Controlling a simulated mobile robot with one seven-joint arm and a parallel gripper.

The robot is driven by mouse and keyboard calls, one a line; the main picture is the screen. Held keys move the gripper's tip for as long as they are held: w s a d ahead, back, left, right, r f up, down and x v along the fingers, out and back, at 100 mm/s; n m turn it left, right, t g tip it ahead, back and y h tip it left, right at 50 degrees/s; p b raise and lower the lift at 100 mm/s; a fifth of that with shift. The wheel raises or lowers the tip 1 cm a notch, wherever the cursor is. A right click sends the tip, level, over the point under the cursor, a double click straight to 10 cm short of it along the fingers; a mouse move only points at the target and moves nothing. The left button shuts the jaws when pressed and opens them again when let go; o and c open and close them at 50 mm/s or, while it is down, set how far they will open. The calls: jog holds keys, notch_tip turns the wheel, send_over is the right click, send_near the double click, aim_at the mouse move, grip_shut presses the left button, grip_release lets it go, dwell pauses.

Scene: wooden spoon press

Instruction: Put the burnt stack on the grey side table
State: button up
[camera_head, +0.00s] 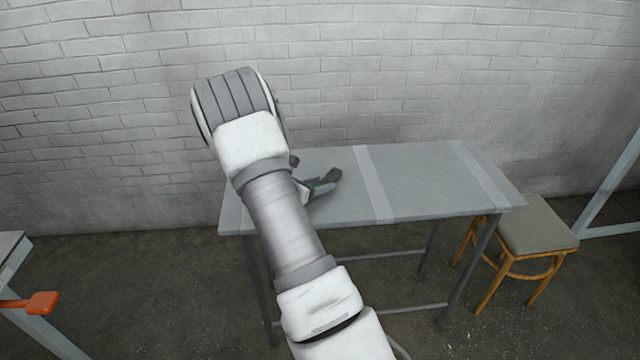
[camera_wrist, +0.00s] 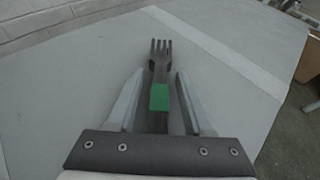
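The burnt stack (camera_wrist: 160,65) is a dark, fork-shaped bundle with a green band round it. In the wrist view it lies over the grey surface, between my fingers, tines pointing away. My gripper (camera_wrist: 161,85) is open, with a finger on each side of the stack and narrow gaps showing. In the head view my gripper (camera_head: 322,188) is low over the left part of the grey side table (camera_head: 430,185), partly hidden by my arm. The stack appears to rest on the tabletop.
A stool (camera_head: 538,225) with a grey seat stands right of the table. A bench edge with an orange handle (camera_head: 42,302) is at the lower left. A white brick wall (camera_head: 420,80) is behind the table. The table's middle and right are clear.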

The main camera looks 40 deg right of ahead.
jog(key=shift+r, duration=0.15)
jog(key=shift+a+r+p, duration=0.2)
jog(key=shift+p, duration=0.1)
jog(key=p+v, duration=0.2)
jog(key=v, duration=0.9)
jog(key=shift+a, duration=0.2)
jog(key=s+a+r+m+g+y, duration=0.3)
jog(key=s+a+r+m+y, duration=0.2)
jog(key=s+r+m, duration=0.7)
jog(key=s+a+r+m+t+y, duration=0.2)
jog(key=s+a+r+m+y, duration=0.2)
jog(key=s+a, duration=0.2)
jog(key=s+a+r+m+t+y, duration=0.3)
jog(key=s+a+r+m+y, duration=0.1)
jog(key=a, duration=0.6)
jog(key=shift+s+r+m, duration=0.3)
jog(key=shift+s+r, duration=0.5)
jog(key=shift+s, duration=0.4)
jog(key=shift+a+r, duration=0.1)
